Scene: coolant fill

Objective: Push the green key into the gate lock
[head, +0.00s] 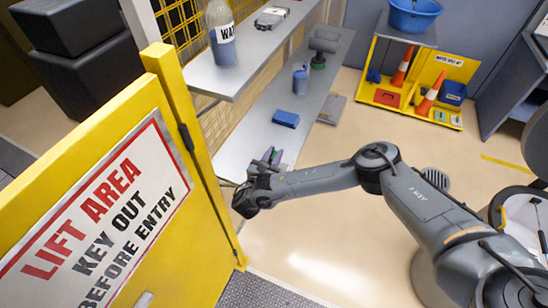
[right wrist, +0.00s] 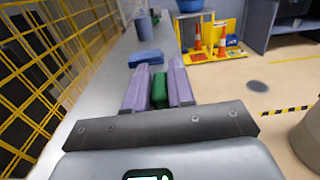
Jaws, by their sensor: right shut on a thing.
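My right gripper (head: 271,155) is beside the edge of the yellow gate (head: 200,170), over the near end of the lower grey shelf. In the right wrist view, its two purple fingers (right wrist: 159,80) are shut on the green key (right wrist: 159,90), which sits between them. In the head view the key is too small to make out clearly. The gate carries a sign reading "LIFT AREA KEY OUT BEFORE ENTRY" (head: 100,220). A dark fitting (head: 187,137) is on the gate's edge; I cannot tell whether it is the lock. My left gripper is not in view.
A water bottle (head: 222,40) stands on the upper shelf. Yellow mesh (right wrist: 45,90) runs along the left. The floor to the right is mostly clear.

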